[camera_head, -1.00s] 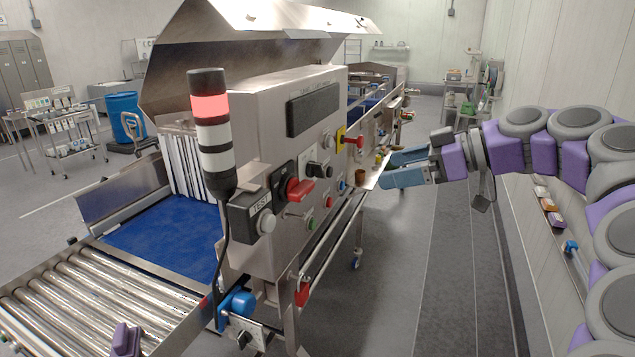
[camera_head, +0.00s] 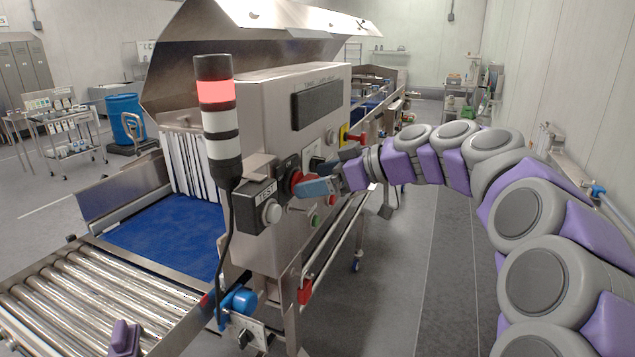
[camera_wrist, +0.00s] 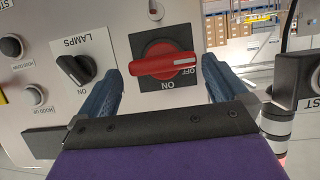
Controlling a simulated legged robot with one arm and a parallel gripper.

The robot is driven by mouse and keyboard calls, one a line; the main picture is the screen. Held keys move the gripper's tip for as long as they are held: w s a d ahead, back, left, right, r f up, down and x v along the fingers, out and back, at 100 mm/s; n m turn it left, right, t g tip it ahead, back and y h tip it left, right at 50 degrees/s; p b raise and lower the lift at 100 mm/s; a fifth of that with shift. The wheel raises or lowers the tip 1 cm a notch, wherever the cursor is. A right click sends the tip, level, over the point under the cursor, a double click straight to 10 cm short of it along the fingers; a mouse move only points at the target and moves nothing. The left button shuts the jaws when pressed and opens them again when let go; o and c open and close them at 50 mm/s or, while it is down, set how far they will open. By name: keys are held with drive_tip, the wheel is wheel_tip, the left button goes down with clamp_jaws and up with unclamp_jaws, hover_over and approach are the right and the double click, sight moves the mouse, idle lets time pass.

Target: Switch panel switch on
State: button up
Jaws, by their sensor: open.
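The panel switch (camera_head: 295,181) is a red rotary handle on a black plate, on the front of the grey control box (camera_head: 262,110). In the wrist view the red switch (camera_wrist: 165,65) shows whole, its handle lying level in the picture. The OFF label is by its right end and the ON label is below it. My gripper (camera_head: 322,177) is at the panel, open, with its blue fingers on either side of the switch in the wrist view (camera_wrist: 160,82). I cannot tell if a finger touches the handle. In the head view the gripper partly hides the switch.
A black LAMPS switch (camera_wrist: 75,68) sits beside the red one. A TEST button box (camera_head: 262,208) and a red-lit signal tower (camera_head: 218,120) stand left of the switch. A yellow-backed red knob (camera_head: 352,136) is farther along. The floor (camera_head: 430,285) right of the machine is clear.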

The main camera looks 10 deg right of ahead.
drive_tip(key=shift+w+a+f, duration=0.15)
drive_tip(key=shift+a, duration=0.4)
drive_tip(key=shift+w+a+f, duration=0.1)
drive_tip(key=shift+w+a, duration=0.05)
drive_tip(key=shift+a, duration=0.4)
drive_tip(key=shift+d, duration=0.95)
drive_tip(key=shift+c, duration=1.3)
drive_tip(key=shift+s+a+r, duration=0.1)
drive_tip(key=shift+s+a, duration=0.05)
drive_tip(key=shift+a, duration=0.2)
drive_tip(key=c, duration=0.5)
drive_tip(key=shift+c, duration=0.9)
